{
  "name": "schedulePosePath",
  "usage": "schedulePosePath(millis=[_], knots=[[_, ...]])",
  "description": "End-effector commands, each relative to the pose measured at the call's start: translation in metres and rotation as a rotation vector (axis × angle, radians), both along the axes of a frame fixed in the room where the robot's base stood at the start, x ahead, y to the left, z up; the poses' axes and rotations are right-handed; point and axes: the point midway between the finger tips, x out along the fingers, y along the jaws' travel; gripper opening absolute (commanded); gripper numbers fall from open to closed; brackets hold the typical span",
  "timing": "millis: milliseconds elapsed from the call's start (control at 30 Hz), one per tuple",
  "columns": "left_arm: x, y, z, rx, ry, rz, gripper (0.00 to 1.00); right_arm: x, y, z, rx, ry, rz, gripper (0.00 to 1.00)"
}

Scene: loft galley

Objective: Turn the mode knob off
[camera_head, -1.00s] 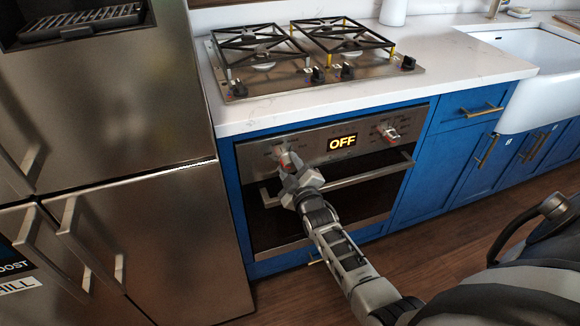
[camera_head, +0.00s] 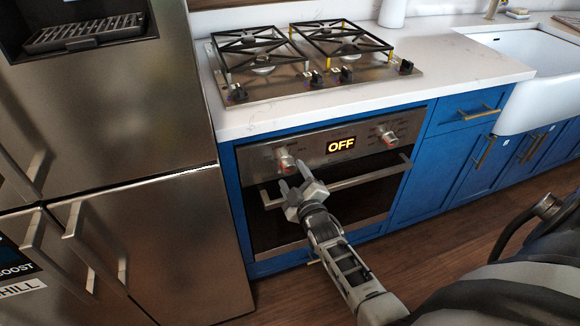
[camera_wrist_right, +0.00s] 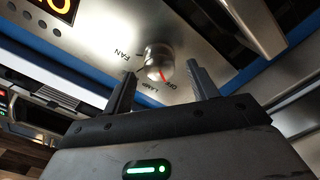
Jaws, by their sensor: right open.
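The oven's left knob (camera_head: 285,160) is silver with a red mark and sits on the steel control panel. In the right wrist view the same knob (camera_wrist_right: 157,62) has FAN, LAMP and OFF printed around it, and its red mark points about at OFF. My right gripper (camera_head: 292,174) is open and empty, just in front of and below this knob, apart from it. In the wrist view its two fingers (camera_wrist_right: 161,72) stand either side of the knob's lower part. The oven display (camera_head: 341,145) reads OFF. My left gripper is not in view.
A second red-marked knob (camera_head: 389,137) is at the panel's right. The oven handle (camera_head: 365,178) runs across below the panel. A gas cooktop (camera_head: 305,85) with several black knobs is above. A steel fridge (camera_head: 130,120) stands close on the left. The floor in front is clear.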

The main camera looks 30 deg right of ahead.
Motion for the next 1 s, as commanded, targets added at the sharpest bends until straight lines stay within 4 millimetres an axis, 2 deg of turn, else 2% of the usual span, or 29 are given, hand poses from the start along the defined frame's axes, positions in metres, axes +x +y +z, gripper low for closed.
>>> schedulePosePath(millis=[33,200,400,600,1000], knots=[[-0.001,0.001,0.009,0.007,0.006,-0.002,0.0,-0.013,0.003,0.005,0.003,0.007,-0.001,0.58],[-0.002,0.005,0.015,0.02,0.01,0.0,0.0,-0.049,0.012,0.004,0.001,0.005,0.0,0.58],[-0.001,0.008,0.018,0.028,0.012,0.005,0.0,-0.077,0.018,0.002,0.0,0.004,-0.001,0.58],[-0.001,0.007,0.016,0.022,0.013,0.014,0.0,-0.086,0.021,0.0,0.0,0.002,-0.001,0.58],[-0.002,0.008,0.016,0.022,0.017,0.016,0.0,-0.086,0.021,0.0,-0.001,0.002,0.0,0.58]])
